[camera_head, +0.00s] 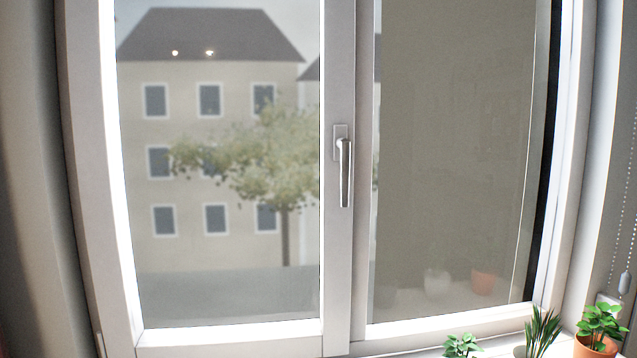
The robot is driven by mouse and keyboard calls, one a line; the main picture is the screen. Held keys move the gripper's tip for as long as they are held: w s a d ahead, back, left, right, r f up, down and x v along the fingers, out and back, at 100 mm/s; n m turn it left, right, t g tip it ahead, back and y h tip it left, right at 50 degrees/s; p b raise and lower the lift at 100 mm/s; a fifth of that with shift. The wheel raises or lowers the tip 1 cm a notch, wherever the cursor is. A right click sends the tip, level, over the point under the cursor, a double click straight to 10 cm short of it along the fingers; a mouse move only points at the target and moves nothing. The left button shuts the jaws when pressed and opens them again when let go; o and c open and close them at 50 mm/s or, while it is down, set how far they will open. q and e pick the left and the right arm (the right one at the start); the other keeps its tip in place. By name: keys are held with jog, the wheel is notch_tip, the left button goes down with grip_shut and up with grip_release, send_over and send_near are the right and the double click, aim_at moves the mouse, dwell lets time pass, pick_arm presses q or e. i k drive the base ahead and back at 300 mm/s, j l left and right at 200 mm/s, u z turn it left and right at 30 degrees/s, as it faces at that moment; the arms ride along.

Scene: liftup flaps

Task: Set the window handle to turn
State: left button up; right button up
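The window handle (345,172) is a silver lever on a light rectangular base plate, mounted on the white middle upright of the window frame (338,262). Its lever points straight down. The left window pane (220,230) appears closed in its frame. Neither of my grippers shows in the head view, and nothing touches the handle.
Green potted plants stand on the sill at the lower right, one in an orange pot (597,346) and a spiky one (541,330) beside it. A beaded chain (625,282) hangs at the right edge. The space in front of the handle is clear.

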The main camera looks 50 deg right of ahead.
aim_at(344, 145)
jog(key=z, duration=1.65)
jog(key=l, duration=0.35)
jog(key=k+l, duration=0.15)
jog(key=l, duration=0.25)
jog(key=z, duration=0.05)
